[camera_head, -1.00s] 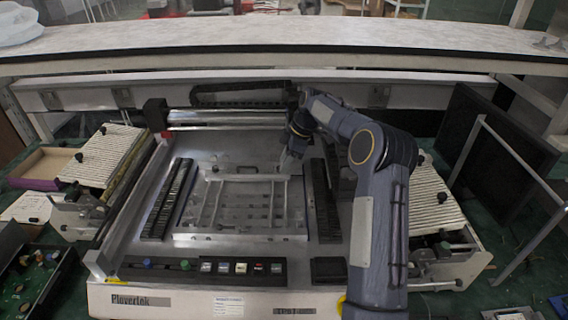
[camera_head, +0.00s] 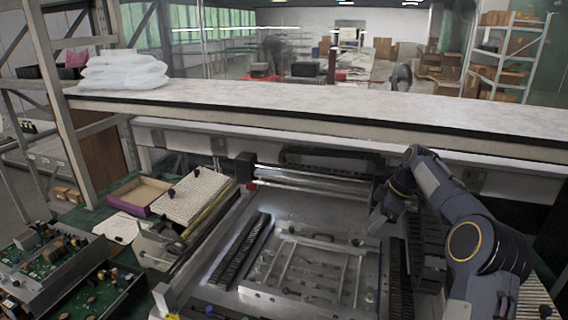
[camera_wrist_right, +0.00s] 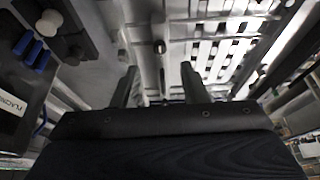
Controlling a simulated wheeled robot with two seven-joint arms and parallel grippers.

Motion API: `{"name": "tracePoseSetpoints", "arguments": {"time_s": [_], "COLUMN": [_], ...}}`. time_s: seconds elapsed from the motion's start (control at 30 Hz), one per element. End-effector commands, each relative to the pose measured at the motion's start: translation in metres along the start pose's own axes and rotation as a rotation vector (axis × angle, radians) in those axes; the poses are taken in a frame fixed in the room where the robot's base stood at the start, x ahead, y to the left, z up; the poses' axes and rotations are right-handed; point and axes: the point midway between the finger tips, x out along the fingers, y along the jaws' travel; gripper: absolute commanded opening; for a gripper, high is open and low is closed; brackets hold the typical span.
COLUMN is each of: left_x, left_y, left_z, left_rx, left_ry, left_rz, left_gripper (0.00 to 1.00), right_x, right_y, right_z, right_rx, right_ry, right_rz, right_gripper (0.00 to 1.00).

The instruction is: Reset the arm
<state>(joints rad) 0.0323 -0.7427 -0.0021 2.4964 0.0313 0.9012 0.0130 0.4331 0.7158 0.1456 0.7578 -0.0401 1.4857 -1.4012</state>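My right arm comes in from the right in the head view. Its gripper (camera_head: 377,220) hangs above the machine (camera_head: 225,285), near the far right corner of the metal fixture plate (camera_head: 262,296). In the right wrist view, the two fingers of this gripper (camera_wrist_right: 158,84) stand apart with nothing held between them. Slotted metal parts of the machine show beyond the fingertips. My left arm and gripper are not in view.
A pale shelf (camera_head: 300,104) runs behind the machine, with white bags (camera_head: 122,72) on its left end. A shallow open box (camera_head: 137,194) and green circuit boards (camera_head: 45,262) lie at the left. A metal frame post (camera_head: 45,50) stands at the far left.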

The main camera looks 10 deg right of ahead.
Motion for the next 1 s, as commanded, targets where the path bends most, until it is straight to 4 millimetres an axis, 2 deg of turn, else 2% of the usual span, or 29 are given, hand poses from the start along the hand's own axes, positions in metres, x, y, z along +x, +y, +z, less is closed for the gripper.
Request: {"name": "tracePoseSetpoints", "arguments": {"time_s": [0.13,0.23,0.37,0.4,0.47,0.5,0.67,0.7,0.8,0.9,1.0], "left_x": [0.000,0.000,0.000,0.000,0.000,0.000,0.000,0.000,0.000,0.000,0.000], "left_y": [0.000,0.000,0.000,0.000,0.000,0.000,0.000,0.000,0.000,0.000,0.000], "left_z": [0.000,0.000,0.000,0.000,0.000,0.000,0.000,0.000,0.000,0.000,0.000], "left_rx": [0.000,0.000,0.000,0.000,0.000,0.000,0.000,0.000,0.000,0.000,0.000], "left_ry": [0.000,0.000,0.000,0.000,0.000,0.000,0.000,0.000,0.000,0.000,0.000], "left_rz": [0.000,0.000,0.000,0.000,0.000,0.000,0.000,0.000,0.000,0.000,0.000], "left_gripper": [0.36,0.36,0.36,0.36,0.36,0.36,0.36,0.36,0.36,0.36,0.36], "right_x": [-0.017,-0.041,-0.069,-0.074,-0.079,-0.081,-0.068,-0.061,-0.040,-0.019,-0.005], "right_y": [-0.017,-0.050,-0.117,-0.140,-0.174,-0.198,-0.291,-0.313,-0.358,-0.390,-0.409], "right_z": [-0.012,-0.028,-0.044,-0.046,-0.047,-0.045,-0.031,-0.026,-0.013,-0.003,0.003], "right_rx": [0.042,0.128,0.299,0.356,0.442,0.503,0.745,0.803,0.933,1.032,1.094], "right_ry": [-0.002,-0.001,0.016,0.026,0.044,0.058,0.135,0.157,0.208,0.247,0.271], "right_rz": [0.018,0.046,0.093,0.107,0.125,0.137,0.164,0.165,0.161,0.149,0.139], "right_gripper": [0.40,0.40,0.40,0.40,0.40,0.40,0.40,0.40,0.40,0.40,0.40]}}
